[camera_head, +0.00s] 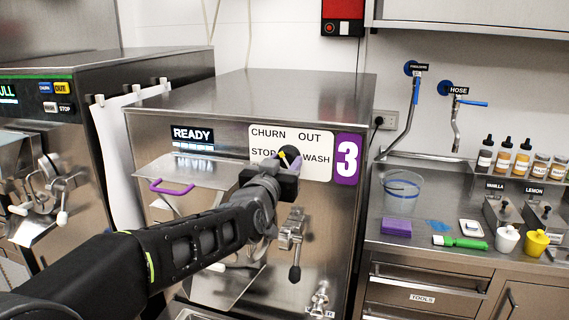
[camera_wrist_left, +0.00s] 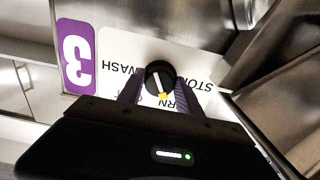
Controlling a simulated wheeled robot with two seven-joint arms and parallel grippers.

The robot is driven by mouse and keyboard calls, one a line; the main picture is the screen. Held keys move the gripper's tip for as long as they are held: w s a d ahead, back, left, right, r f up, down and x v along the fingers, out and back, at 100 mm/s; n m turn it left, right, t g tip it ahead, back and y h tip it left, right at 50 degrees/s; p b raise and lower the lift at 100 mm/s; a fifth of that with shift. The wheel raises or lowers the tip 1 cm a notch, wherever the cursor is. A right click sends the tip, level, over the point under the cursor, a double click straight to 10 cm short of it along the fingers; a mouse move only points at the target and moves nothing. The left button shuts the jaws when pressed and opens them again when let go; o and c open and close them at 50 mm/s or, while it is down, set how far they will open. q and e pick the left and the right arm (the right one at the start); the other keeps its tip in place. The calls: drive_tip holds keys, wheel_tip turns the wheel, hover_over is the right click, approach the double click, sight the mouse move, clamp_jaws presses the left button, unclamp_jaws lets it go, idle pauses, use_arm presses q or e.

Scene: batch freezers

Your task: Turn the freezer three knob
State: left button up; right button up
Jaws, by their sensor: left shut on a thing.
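The freezer three (camera_head: 345,105) has a white label plate (camera_head: 317,170) reading CHURN, OUT, STOP and WASH, beside a purple 3 (camera_head: 347,158). Its round black knob (camera_head: 292,154) sits mid-plate and also shows in the left wrist view (camera_wrist_left: 157,76). My left gripper (camera_head: 284,163) is shut on the knob, one finger on each side. In the left wrist view the label is upside down. There the knob's pale, yellow-tipped pointer aims down and slightly right, toward the partly hidden CHURN side. My right gripper is not in view.
Freezer three's READY display (camera_head: 193,135) and a purple-handled lid (camera_head: 175,188) are left of the knob. A dispensing lever (camera_head: 294,250) hangs below. Another freezer (camera_head: 45,150) stands at left. The right counter (camera_head: 450,256) holds a clear bucket (camera_head: 402,195), bottles and tools.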

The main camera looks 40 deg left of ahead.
use_arm(q)
drive_tip(key=shift+m+b, duration=0.35)
drive_tip(key=shift+m, duration=0.05)
drive_tip(key=shift+f+m+b, duration=0.1)
drive_tip(key=shift+m+b, duration=0.5)
drive_tip(key=shift+m, duration=0.3)
drive_tip(key=m+b, duration=0.2)
drive_tip(key=m, duration=0.1)
drive_tip(key=shift+a+m, duration=0.1)
drive_tip(key=shift+m, duration=0.2)
drive_tip(key=m+b, duration=0.3)
drive_tip(key=m, duration=0.1)
drive_tip(key=shift+r+m+b, duration=0.2)
drive_tip(key=shift+m+b, duration=0.6)
drive_tip(key=shift+b, duration=0.1)
drive_tip(key=o, duration=1.4)
drive_tip(key=shift+c, duration=0.2)
